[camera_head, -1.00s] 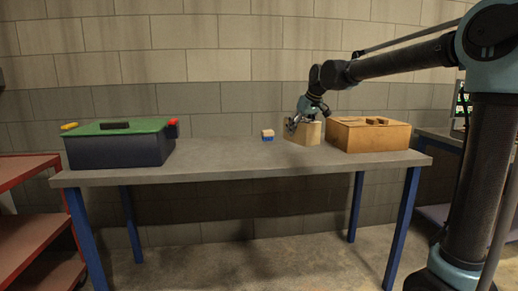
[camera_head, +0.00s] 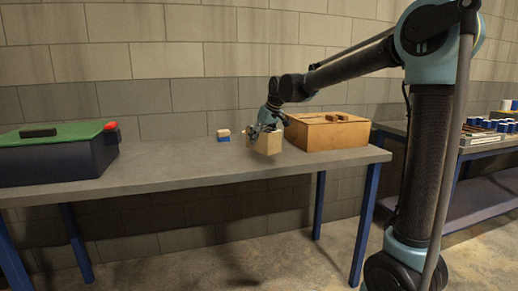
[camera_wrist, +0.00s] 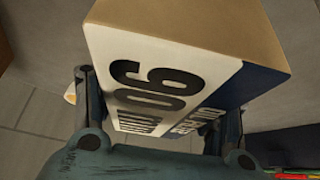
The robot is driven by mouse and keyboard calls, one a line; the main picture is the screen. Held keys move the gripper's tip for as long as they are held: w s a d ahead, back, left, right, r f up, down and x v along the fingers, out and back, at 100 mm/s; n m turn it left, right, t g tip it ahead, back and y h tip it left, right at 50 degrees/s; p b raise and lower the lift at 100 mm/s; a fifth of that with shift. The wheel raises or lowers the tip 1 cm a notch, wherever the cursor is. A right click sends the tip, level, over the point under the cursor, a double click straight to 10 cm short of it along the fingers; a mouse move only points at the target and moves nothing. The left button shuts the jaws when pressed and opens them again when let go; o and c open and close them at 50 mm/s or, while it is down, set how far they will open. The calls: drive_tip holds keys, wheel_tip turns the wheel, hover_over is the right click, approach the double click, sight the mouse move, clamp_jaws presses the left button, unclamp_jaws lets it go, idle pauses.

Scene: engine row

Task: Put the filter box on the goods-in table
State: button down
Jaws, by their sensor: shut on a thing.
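My gripper (camera_head: 264,130) is shut on a tan box (camera_head: 265,146), which I take to be the filter box. It is held above the grey-topped table (camera_head: 190,170), near its right part, and looks slightly tilted. In the wrist view, the box (camera_wrist: 190,35) fills the middle, with a white and dark blue label and a large "06". The gripper fingers (camera_wrist: 155,120) lie on either side of it. I cannot tell which table is the goods-in one.
A brown lidded case (camera_head: 328,132) stands close to the right of the held box. A dark case with a green lid (camera_head: 60,155) is at far left. Another bench (camera_head: 487,143) with several small items stands right.

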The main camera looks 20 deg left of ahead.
sight(268, 130)
drive_tip(key=shift+s+f, duration=0.1)
drive_tip(key=shift+f, duration=1.95)
drive_tip(key=shift+c, duration=1.8)
unclamp_jaws()
drive_tip(key=v, duration=1.2)
drive_tip(key=shift+d, duration=0.1)
drive_tip(key=s+d+f+m+h, duration=0.1)
drive_tip(key=s+d+f+m, duration=0.3)
drive_tip(key=d, duration=0.9)
drive_tip(key=s+d+f+m+h, duration=0.1)
drive_tip(key=s+d+f, duration=0.5)
drive_tip(key=d, duration=0.7)
drive_tip(key=s+d+f+m+g+h, duration=0.1)
drive_tip(key=s+d+f+m, duration=0.4)
drive_tip(key=s+d+f, duration=1)
drive_tip(key=s+f+h, duration=0.1)
drive_tip(key=s+f, duration=0.2)
drive_tip(key=shift+s+m+h, duration=0.2)
drive_tip(key=shift+m+h, duration=0.1)
